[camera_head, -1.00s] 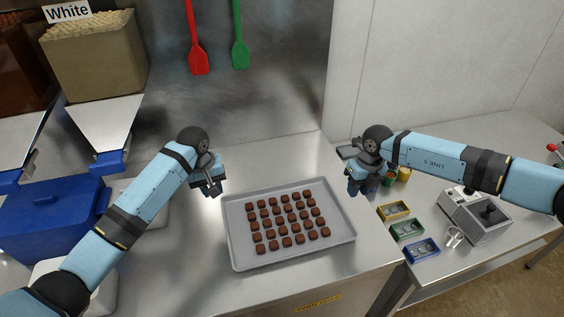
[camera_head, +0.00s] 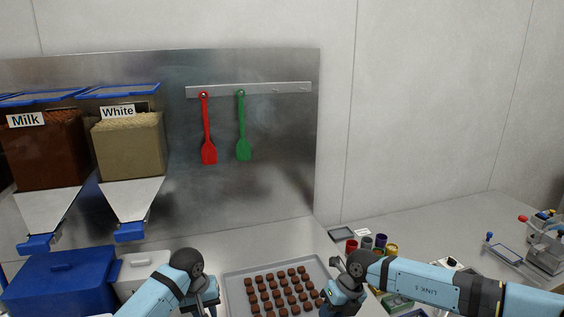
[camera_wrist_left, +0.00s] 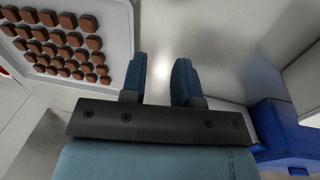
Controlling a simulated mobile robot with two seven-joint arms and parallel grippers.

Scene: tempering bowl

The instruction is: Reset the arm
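My left gripper (camera_wrist_left: 160,82) shows in the left wrist view with its two blue fingers apart and nothing between them. In the head view the left gripper (camera_head: 208,300) is at the bottom, left of the tray, partly cut off by the frame edge. My right gripper (camera_head: 340,300) is in the head view at the tray's right side; its fingers cannot be made out. The grey tray (camera_head: 232,290) holds rows of brown chocolates (camera_head: 280,290). The tray (camera_wrist_left: 122,45) also shows at the upper left of the left wrist view.
Milk (camera_head: 45,155) and White (camera_head: 128,150) dispensers stand at the left above a blue bin (camera_head: 55,285). Red (camera_head: 208,150) and green (camera_head: 243,145) spatulas hang on the back panel. Small jars (camera_head: 380,242) stand right of the tray.

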